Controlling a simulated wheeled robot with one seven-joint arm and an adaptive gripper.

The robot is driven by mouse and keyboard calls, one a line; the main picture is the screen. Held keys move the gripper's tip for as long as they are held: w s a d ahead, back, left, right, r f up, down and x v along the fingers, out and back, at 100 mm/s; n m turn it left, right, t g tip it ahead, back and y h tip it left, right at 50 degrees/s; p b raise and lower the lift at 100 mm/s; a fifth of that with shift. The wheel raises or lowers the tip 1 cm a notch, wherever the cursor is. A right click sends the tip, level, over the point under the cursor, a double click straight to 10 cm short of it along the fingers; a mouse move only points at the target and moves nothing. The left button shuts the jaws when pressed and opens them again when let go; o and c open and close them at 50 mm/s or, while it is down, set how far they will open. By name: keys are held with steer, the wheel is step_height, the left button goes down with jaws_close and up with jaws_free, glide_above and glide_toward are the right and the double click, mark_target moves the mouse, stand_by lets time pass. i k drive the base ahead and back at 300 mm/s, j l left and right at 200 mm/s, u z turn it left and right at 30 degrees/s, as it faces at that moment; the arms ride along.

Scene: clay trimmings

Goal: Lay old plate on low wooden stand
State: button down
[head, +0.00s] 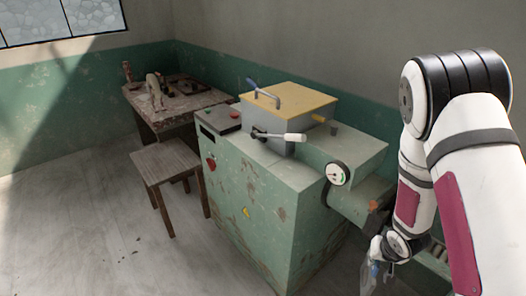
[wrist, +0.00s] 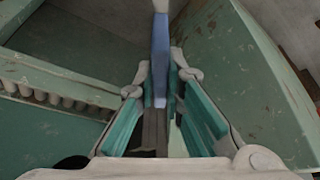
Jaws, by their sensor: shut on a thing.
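My gripper (head: 371,272) hangs low at the right in the head view, beside the green machine. In the wrist view its fingers (wrist: 160,76) are shut on a thin blue thing with a whitish far end (wrist: 160,45), seen edge-on. It may be the old plate; its face is hidden, so I cannot tell. A low wooden stand (head: 166,162), like a square stool, stands on the floor left of the machine in the head view. Its top is bare. The gripper is well to the right of it, with the machine between.
The worn green machine (head: 250,190) has a yellow lid (head: 289,99), a lever (head: 279,136) and a gauge (head: 338,173). A wooden table (head: 205,101) with tools stands behind the stand. Open floor (head: 75,220) lies at the left.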

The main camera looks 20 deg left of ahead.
mark_target(163, 162)
steer(key=j, duration=0.5)
steer(key=i+j+u, duration=0.1)
steer(key=j, duration=0.85)
steer(key=i+j+u, duration=0.15)
steer(key=j, duration=0.3)
steer(key=i+j, duration=0.2)
steer(key=j, duration=0.2)
steer(key=i+j+u, duration=0.15)
steer(key=j, duration=0.25)
steer(key=i+j, duration=0.2)
steer(key=j, duration=0.15)
steer(key=i+j+u, duration=0.1)
steer(key=j, duration=0.3)
steer(key=i+j+u, duration=0.1)
steer(key=i+j, duration=0.2)
steer(key=i, duration=0.2)
steer(key=i+j, duration=0.3)
steer(key=i, duration=0.2)
steer(key=u, duration=0.05)
